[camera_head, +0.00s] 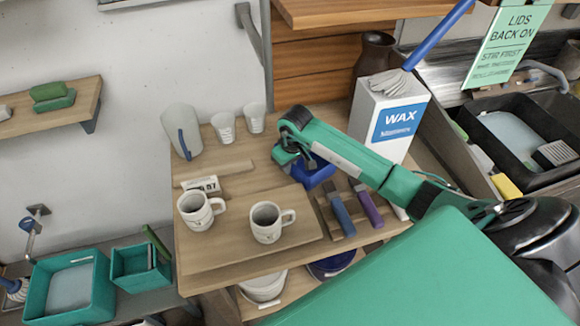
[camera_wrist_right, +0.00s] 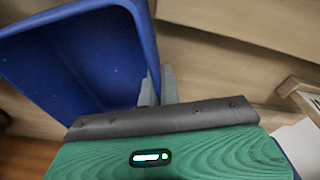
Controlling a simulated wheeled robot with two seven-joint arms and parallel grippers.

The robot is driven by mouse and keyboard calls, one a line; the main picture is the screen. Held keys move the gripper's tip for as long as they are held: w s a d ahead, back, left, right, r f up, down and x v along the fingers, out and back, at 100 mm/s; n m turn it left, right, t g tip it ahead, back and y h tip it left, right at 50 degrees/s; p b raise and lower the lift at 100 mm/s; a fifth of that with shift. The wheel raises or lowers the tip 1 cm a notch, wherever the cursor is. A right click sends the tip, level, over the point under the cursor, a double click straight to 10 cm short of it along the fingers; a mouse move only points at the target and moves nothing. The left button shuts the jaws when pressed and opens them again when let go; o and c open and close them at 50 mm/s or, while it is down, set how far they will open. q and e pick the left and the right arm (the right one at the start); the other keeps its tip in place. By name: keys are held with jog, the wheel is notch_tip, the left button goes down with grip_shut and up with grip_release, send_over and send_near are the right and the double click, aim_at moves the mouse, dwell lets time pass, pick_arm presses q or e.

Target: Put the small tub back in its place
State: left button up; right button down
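The small blue tub (camera_head: 318,174) is at the back of the wooden table, partly hidden behind my right arm. I cannot tell whether the tub touches the table. My left gripper is not in view.
Two white mugs (camera_head: 267,222) stand on a raised board (camera_head: 225,250). Blue-handled and purple-handled tools (camera_head: 341,213) lie to the right. A WAX box (camera_head: 385,122), a grey pitcher (camera_head: 177,128) and two white cups (camera_head: 224,127) stand behind. A green bin (camera_head: 70,285) is lower left.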

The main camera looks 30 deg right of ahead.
jog(key=shift+s+d+f, duration=0.1)
jog(key=shift+f, duration=0.05)
jog(key=c, duration=1.6)
grip_release()
jog(key=shift+c, duration=0.2)
